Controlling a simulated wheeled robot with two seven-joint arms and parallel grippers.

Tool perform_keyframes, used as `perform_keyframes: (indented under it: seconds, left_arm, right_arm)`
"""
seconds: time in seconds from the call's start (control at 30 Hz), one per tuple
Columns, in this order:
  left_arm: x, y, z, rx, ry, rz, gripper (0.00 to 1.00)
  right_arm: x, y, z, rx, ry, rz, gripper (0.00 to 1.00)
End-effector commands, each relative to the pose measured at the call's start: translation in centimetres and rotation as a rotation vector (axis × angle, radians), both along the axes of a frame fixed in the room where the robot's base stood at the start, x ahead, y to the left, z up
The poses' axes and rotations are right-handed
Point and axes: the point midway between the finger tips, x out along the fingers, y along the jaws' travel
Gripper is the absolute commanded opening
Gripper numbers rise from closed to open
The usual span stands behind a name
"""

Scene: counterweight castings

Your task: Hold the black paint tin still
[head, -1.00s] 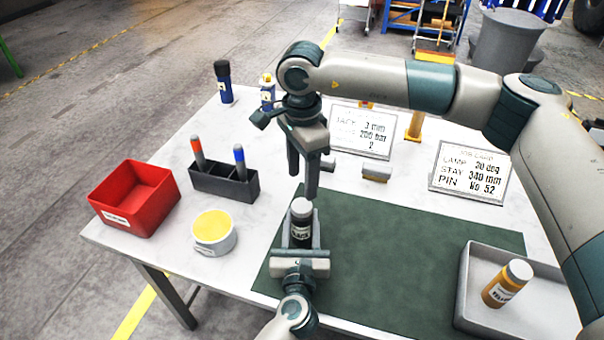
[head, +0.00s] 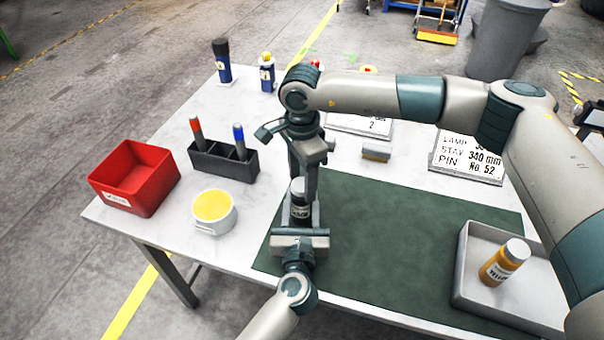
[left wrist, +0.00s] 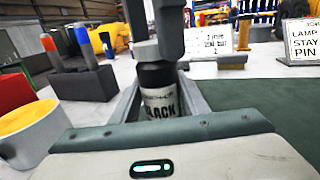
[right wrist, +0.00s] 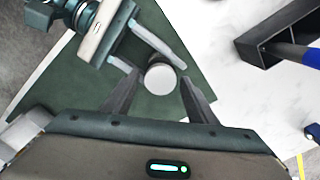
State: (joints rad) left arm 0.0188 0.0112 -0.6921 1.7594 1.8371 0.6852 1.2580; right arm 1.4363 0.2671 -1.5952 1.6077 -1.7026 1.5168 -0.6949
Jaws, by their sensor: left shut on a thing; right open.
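The black paint tin (head: 299,212) stands upright at the left edge of the green mat (head: 400,250), with a pale grey lid and a label reading "BLACK" in the left wrist view (left wrist: 160,95). My left gripper (head: 301,222) is shut on its body from the near side. My right gripper (head: 304,180) is open and points down from above. In the right wrist view its fingers (right wrist: 160,98) stand either side of the round lid (right wrist: 161,78), apart from it. In the head view the right gripper partly hides the tin's top.
A grey tray (head: 462,270) at the right holds a yellow-orange tin (head: 505,262). At the left are a red bin (head: 135,178), a dark marker holder (head: 222,163) and a white pot with yellow contents (head: 214,212). Job cards (head: 466,158) stand behind. The mat's middle is clear.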

Motion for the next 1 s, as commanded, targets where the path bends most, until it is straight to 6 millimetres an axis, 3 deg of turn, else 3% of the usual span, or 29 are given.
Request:
perform_keyframes:
  seconds: [0.17, 0.33, 0.37, 0.57, 0.9, 1.0]
  left_arm:
    - [0.02, 0.02, 0.03, 0.0, -0.001, 0.0, 0.0]
    - [0.02, 0.02, 0.03, 0.0, -0.001, 0.0, 0.0]
    - [0.03, 0.03, 0.03, 0.0, 0.0, 0.001, 0.0]
    - [0.03, 0.03, 0.03, 0.0, 0.0, 0.001, 0.0]
    - [0.04, 0.05, 0.02, 0.0, 0.0, 0.001, 0.0]
    - [0.04, 0.05, 0.02, 0.0, 0.0, 0.001, 0.0]
  right_arm:
    - [0.0, 0.01, 0.02, 0.0, 0.0, 0.0, 0.52]
    - [0.0, 0.01, 0.03, 0.0, 0.0, 0.0, 0.12]
    - [-0.01, 0.02, 0.03, 0.0, 0.0, 0.0, 0.1]
    - [-0.04, 0.01, 0.02, 0.0, 0.001, -0.041, 0.1]
    - [-0.09, 0.07, 0.01, 0.0, 0.001, -0.456, 0.1]
    - [-0.09, 0.06, 0.03, 0.0, 0.001, -0.456, 0.1]
